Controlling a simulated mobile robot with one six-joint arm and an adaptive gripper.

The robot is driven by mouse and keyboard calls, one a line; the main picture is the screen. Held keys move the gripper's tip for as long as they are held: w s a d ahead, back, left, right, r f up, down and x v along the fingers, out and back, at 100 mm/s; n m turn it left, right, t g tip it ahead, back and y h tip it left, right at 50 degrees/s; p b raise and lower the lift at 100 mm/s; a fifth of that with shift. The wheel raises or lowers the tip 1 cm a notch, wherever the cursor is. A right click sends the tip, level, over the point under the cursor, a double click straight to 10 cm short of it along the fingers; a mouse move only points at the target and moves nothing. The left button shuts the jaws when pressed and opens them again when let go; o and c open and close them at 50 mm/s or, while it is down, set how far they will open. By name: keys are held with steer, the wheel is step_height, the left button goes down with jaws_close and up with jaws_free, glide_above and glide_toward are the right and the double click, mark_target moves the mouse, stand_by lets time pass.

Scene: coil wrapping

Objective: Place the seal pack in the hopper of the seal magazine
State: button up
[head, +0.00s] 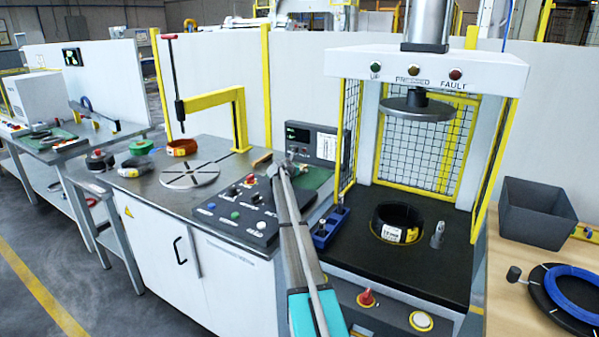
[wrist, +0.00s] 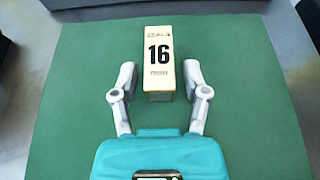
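The seal pack (wrist: 159,58) is a tan box marked "16" and lies on a green mat (wrist: 75,130) in the wrist view. My gripper (wrist: 160,76) is open, with one finger on each side of the pack's near part. A narrow strip of green shows between each finger and the pack, so neither appears to touch it. In the head view my gripper (head: 287,166) is over the green mat by the control panel, small and partly hidden by my arm. I cannot pick out the seal magazine or its hopper with certainty in either view.
A black button panel (head: 243,212) is left of my arm, and a display unit (head: 312,143) stands behind the gripper. A blue tray (head: 330,228) and the caged press with a black coil (head: 397,222) are to the right. A grey bin (head: 537,212) stands far right.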

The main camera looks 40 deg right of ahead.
steer(key=shift+r, duration=0.15)
stand_by(0.3)
steer(key=shift+s+a+r+p, duration=0.1)
steer(key=shift+a+p, duration=0.1)
steer(key=shift+p, duration=0.1)
steer(key=p+v, duration=0.3)
steer(key=v, duration=0.6)
steer(key=shift+s+a+r+p, duration=0.2)
steer(key=shift+a+p, duration=0.1)
steer(key=shift+p, duration=0.1)
steer(key=shift+v, duration=0.85)
steer(key=shift+p, duration=0.35)
